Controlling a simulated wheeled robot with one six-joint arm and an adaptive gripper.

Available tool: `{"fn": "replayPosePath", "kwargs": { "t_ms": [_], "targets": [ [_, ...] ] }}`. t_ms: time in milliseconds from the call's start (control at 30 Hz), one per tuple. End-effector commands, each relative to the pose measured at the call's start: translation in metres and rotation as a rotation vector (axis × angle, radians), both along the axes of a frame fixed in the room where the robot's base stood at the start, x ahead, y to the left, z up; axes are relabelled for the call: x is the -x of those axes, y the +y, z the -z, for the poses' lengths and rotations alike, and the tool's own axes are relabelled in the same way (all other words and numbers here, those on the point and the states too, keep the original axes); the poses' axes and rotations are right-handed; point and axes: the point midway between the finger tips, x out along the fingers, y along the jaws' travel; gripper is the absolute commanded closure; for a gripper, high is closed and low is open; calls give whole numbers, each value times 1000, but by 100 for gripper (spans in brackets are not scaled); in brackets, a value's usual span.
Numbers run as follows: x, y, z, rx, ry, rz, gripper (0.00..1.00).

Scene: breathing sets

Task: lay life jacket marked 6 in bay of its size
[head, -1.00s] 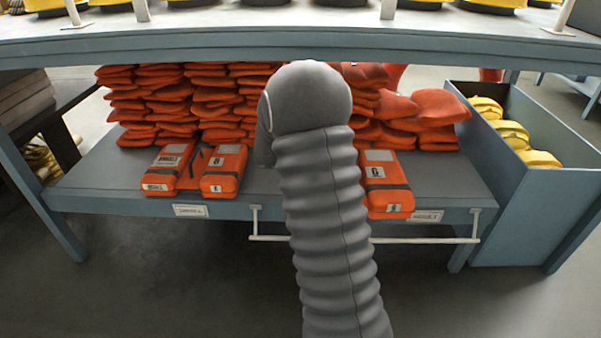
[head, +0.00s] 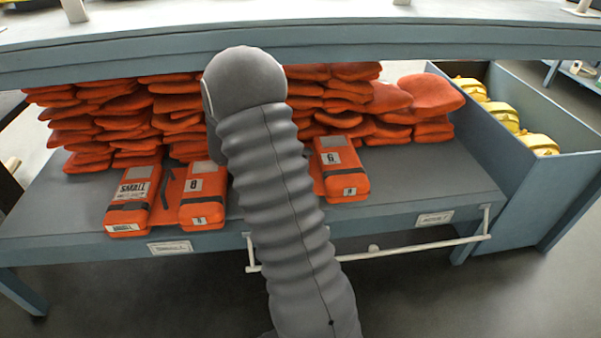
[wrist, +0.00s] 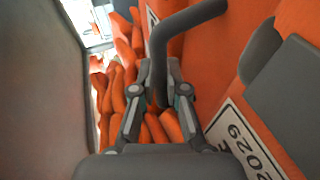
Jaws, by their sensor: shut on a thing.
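The life jacket marked 6 (head: 342,170) is orange with white labels and a dark strap. It is low over the right-centre of the shelf, its left part hidden behind my arm; whether it touches the board is unclear. In the wrist view my gripper (wrist: 160,88) is shut on a dark loop of an orange jacket (wrist: 290,25) that fills the right side. My gripper is hidden in the head view. Another jacket (head: 203,200), marked 8 and SMALL, lies at left. Under it the shelf edge carries a label (head: 170,247), apparently SMALL. A right label (head: 434,219) is unreadable.
Piled orange jackets (head: 110,115) line the back of the shelf (head: 420,190). An upper deck (head: 300,50) overhangs it. A white rail (head: 410,249) runs along the front. A grey-blue bin (head: 530,185) with yellow items stands at right. Bare shelf shows right of jacket 6.

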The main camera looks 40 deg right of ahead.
Motion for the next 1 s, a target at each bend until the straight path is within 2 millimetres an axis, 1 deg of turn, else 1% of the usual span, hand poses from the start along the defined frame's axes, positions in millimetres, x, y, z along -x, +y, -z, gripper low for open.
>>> {"fn": "replayPosePath", "kwargs": {
  "t_ms": [33, 100, 267, 533, 867, 900, 967, 1000],
  "targets": [
    [0, 0, 7, 1, 1, 0, 100],
    [0, 0, 13, 1, 1, -1, 100],
    [0, -1, 21, 2, -1, 1, 100],
    [1, -2, 52, 0, 1, 3, 100],
    [1, -1, 53, 1, -1, 3, 100],
    [1, -1, 55, -1, -2, 2, 82],
    [1, -1, 55, -1, -2, 2, 67],
    [1, -1, 55, -1, -2, 2, 62]
  ]
}}
